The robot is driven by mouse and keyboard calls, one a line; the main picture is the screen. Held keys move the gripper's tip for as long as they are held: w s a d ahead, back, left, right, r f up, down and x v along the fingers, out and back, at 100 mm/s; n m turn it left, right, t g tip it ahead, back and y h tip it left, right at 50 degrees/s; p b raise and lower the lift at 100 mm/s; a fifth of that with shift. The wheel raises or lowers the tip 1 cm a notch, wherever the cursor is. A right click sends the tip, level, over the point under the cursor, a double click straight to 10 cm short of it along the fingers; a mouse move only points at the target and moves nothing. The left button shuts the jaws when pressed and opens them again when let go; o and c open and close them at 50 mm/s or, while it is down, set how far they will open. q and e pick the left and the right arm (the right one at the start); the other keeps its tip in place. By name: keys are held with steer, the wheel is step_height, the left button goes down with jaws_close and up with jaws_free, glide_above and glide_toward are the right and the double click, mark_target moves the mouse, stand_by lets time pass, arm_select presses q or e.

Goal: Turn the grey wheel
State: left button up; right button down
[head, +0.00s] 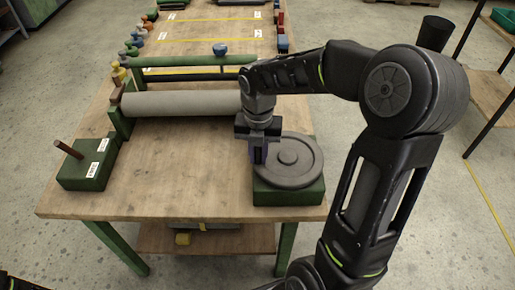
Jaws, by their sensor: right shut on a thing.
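The grey wheel (305,171) is a flat disc with a raised hub. It lies on top of a green block (288,195) at the front right of the wooden table. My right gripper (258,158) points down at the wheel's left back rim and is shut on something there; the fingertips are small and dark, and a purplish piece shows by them. My left gripper is not in view; only a dark part of mine shows at the bottom left corner.
A long grey roll (180,104) lies across the table in a green frame (118,115) behind the wheel. Bare tabletop (180,170) lies between the two blocks.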

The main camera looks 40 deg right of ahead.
steer(key=shift+s, duration=0.3)
steer(key=c, duration=1.3)
jaws_free()
steer(key=shift+r+b, duration=0.3)
steer(key=shift+r, duration=3.6)
